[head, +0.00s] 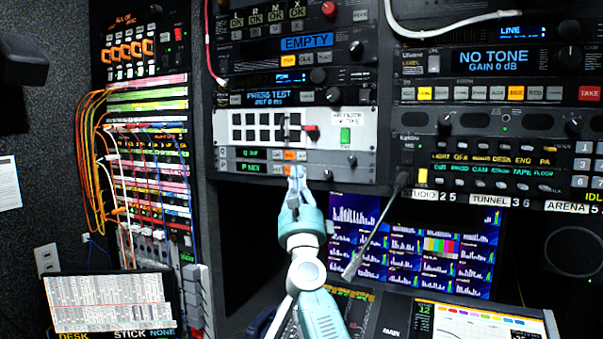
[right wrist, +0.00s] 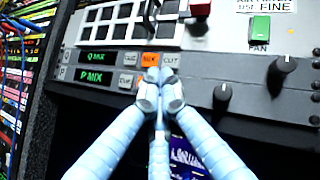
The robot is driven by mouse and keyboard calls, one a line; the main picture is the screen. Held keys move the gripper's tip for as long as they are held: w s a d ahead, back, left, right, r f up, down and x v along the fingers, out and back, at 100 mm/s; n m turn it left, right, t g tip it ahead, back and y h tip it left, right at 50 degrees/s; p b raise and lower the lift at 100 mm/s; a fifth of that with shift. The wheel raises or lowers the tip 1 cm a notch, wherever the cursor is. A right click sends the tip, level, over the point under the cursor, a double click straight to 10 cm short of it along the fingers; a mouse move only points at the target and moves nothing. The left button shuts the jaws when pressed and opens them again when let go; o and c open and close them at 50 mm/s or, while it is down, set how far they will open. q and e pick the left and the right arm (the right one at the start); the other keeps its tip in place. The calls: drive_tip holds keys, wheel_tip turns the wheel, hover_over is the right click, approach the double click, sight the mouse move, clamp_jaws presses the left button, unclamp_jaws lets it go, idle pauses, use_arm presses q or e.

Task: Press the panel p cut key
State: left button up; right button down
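The switcher panel (head: 345,155) has a Q row and a P row, each with a small green display and keys. The P row display (right wrist: 95,76) reads P MIX. In the right wrist view the Q row shows a lit orange MIX key (right wrist: 150,59) and a grey CUT key (right wrist: 171,60). The P row's keys at the right are mostly hidden behind my fingertips; its CUT key is not clearly visible. My right gripper (head: 294,180), also in the right wrist view (right wrist: 160,76), is shut and empty, its tips at the P row; contact cannot be told. My left gripper is not in view.
A small lever (head: 310,128) and a green FAN key (right wrist: 259,29) are above the rows. Dark knobs (right wrist: 222,94) are right of the fingertips. Monitors (head: 440,245) are below right, and cabled patch rows (head: 145,150) at left.

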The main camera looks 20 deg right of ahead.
drive_tip(key=shift+d, duration=0.1)
idle(0.5)
drive_tip(key=shift+w+d+b, duration=0.25)
drive_tip(key=shift+w+b, duration=0.05)
drive_tip(key=shift+b, duration=0.05)
drive_tip(key=shift+w+d+b, duration=0.15)
drive_tip(key=shift+d+b, duration=0.1)
drive_tip(key=shift+b, duration=0.1)
idle(0.4)
idle(0.4)
drive_tip(key=shift+s+a+r+p, duration=0.1)
drive_tip(key=shift+s+a+p, duration=0.15)
drive_tip(key=shift+p, duration=0.3)
drive_tip(key=shift+s+a, duration=0.25)
drive_tip(key=shift+a, duration=0.05)
